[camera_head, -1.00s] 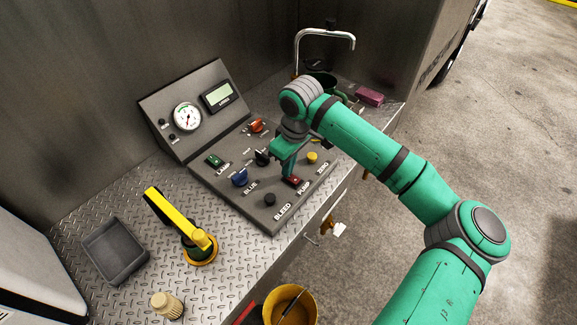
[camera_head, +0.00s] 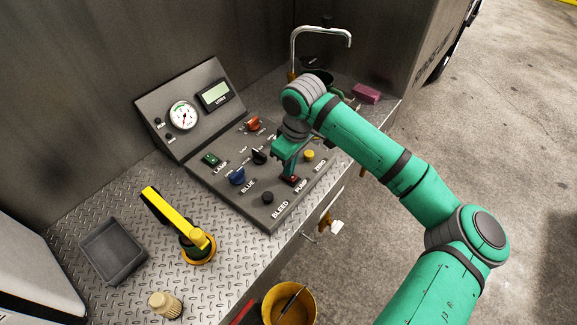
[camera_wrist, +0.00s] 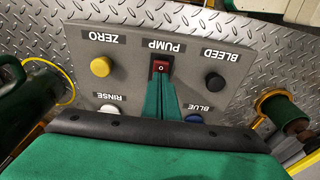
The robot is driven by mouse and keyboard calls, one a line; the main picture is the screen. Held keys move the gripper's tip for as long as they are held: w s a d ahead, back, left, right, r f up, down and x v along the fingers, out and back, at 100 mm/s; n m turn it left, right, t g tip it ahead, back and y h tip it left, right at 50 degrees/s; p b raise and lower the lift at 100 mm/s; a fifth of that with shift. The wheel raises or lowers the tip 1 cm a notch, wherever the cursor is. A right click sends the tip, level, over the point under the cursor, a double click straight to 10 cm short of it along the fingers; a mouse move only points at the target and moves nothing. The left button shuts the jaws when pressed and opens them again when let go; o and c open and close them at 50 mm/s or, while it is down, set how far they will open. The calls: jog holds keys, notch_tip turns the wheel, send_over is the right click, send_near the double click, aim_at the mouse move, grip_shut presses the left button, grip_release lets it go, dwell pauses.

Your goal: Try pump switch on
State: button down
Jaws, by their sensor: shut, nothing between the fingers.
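The pump switch (camera_head: 291,181) is a small red rocker in a dark frame near the front edge of the grey control panel, by the PUMP label. In the wrist view the red switch (camera_wrist: 160,66) shows a white mark on its face. My gripper (camera_head: 288,174) is shut and empty, pointing down at the switch. In the wrist view the closed green fingertips (camera_wrist: 160,80) are right at the switch's edge and hide part of it. I cannot tell whether they touch it or whether the rocker is tipped.
A yellow knob (camera_head: 309,154) and a black bleed knob (camera_head: 267,198) flank the switch. A yellow-handled valve (camera_head: 197,245) and a grey tray (camera_head: 113,251) stand left of the panel.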

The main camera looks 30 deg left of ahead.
notch_tip(320, 180, up, 14)
jog(key=a, duration=0.2)
dwell(0.4)
jog(key=shift+w+f, duration=0.15)
dwell(0.3)
